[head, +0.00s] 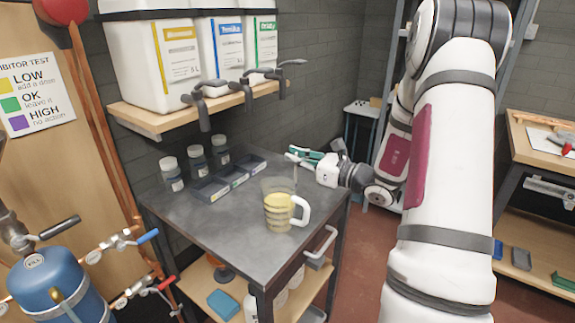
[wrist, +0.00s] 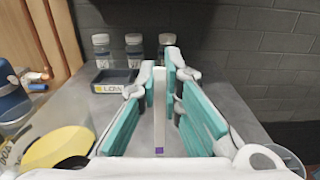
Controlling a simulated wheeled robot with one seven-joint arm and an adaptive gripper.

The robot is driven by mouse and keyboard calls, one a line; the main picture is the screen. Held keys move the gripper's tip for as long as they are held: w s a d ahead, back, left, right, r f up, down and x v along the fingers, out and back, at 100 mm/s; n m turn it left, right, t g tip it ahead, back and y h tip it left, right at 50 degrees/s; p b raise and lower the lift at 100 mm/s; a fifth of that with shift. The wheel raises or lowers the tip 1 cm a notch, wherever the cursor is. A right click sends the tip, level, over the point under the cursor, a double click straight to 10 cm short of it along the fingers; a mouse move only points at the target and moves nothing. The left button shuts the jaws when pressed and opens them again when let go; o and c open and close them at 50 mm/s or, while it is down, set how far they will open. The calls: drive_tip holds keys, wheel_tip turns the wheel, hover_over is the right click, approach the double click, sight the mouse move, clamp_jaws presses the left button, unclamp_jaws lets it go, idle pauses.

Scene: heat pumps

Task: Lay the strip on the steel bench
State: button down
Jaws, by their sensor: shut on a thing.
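My gripper (head: 302,157) is above the far right part of the steel bench (head: 218,230). Its teal-padded fingers are shut on a thin white strip (wrist: 159,112), seen between the fingertips (wrist: 160,78) in the wrist view. A small purple patch marks the strip's end nearest the wrist camera. In the head view the strip (head: 295,174) is very small and seems to hang down from the fingertips; whether it touches the bench cannot be told. A clear jug (head: 278,216) with yellow liquid and a white handle stands on the bench, nearer than the gripper.
A dark divided tray (head: 211,190) and several lidded bottles (head: 171,174) stand at the bench's back left. A shelf (head: 160,121) with white canisters and projecting taps (head: 204,97) overhangs the back. Bare bench shows left of the jug. A test chart (head: 35,95) hangs at left.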

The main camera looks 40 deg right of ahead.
drive_tip(key=w+d+f, duration=0.1)
drive_tip(key=w+f, duration=0.3)
drive_tip(key=shift+w, duration=0.25)
idle(0.3)
drive_tip(key=c, duration=1.8)
unclamp_jaws()
drive_tip(key=shift+f+b, duration=0.1)
drive_tip(key=shift+b, duration=0.2)
drive_tip(key=shift+o, duration=0.2)
drive_tip(key=v, duration=1.2)
